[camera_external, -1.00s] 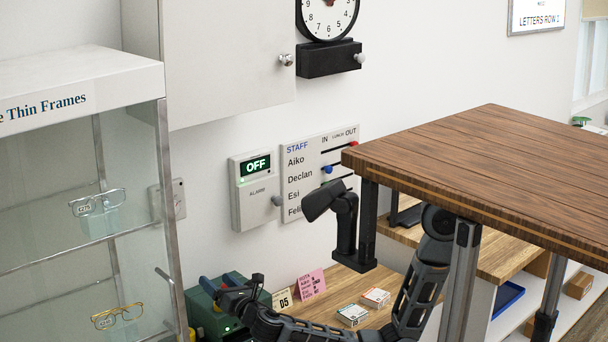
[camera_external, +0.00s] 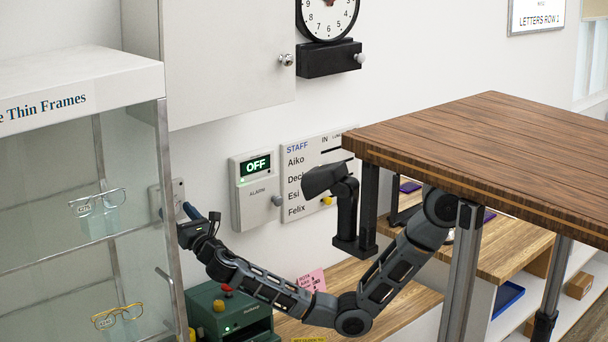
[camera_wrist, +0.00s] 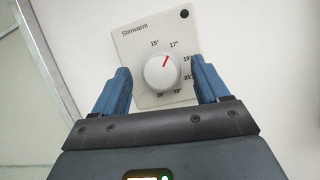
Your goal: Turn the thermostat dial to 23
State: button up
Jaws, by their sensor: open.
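The thermostat (camera_wrist: 140,45) is a white plate marked "Stenvarm" on the wall. Its round white dial (camera_wrist: 160,77) has a red pointer aimed at about 17°. Numbers run clockwise around its right side and below; the lower ones are small and partly hard to read. In the external view the thermostat (camera_external: 179,188) shows beside the glass cabinet's edge. My gripper (camera_wrist: 160,64) is open, with one blue finger on each side of the dial in the picture and a gap to it on both sides. Whether the fingertips reach the dial's depth I cannot tell. The gripper (camera_external: 189,211) is in front of the plate.
A glass cabinet (camera_external: 90,85) with spectacles stands close left of the thermostat. An alarm box (camera_external: 250,205) reading OFF and a staff board (camera_external: 293,185) hang to the right. A green machine (camera_external: 238,315) stands on the lower bench. A brown wooden top (camera_external: 480,135) fills the right.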

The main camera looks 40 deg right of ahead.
jog(key=shift+w, duration=0.15)
jog(key=shift+c, duration=0.2)
jog(key=c, duration=1)
jog(key=shift+b, duration=0.3)
